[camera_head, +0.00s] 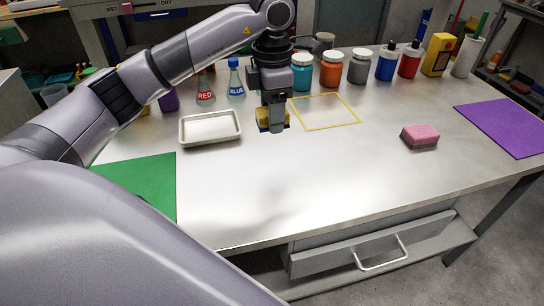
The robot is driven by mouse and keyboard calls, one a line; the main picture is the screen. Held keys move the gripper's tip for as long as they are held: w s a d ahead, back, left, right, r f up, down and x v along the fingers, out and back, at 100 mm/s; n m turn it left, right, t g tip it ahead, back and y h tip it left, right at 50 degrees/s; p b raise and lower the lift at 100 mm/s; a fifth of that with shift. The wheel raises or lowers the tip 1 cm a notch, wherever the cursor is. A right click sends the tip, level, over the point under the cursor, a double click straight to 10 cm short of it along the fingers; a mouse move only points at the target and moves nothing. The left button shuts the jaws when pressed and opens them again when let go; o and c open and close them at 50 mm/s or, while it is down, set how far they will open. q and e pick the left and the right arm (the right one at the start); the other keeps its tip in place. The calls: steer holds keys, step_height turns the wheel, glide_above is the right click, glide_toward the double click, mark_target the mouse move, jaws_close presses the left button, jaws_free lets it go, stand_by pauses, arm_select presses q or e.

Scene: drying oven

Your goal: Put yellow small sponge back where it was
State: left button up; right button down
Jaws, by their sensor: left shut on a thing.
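The yellow small sponge (263,124) is in the fingers of my left gripper (275,127), which is shut on it. The gripper points down over the table between the white tray and a yellow outlined square. The gripper hides much of the sponge, and I cannot tell whether the sponge touches the table. The yellow outlined square (291,111) lies just right of the gripper and its inside is bare. My right gripper is not in view.
A white tray (182,132) stands left of the gripper. A pink sponge (420,134) lies at the right, near a purple mat (510,125). A green mat (150,183) lies at the left. Flasks, jars and bottles line the back. The table's front middle is clear.

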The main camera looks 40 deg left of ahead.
arm_select(q)
glide_above(272, 164)
step_height(272, 164, down, 7)
steer(key=shift+r, duration=0.15)
step_height(272, 164, down, 4)
steer(key=shift+f, duration=0.25)
steer(key=shift+f, duration=0.15)
steer(key=o, duration=1)
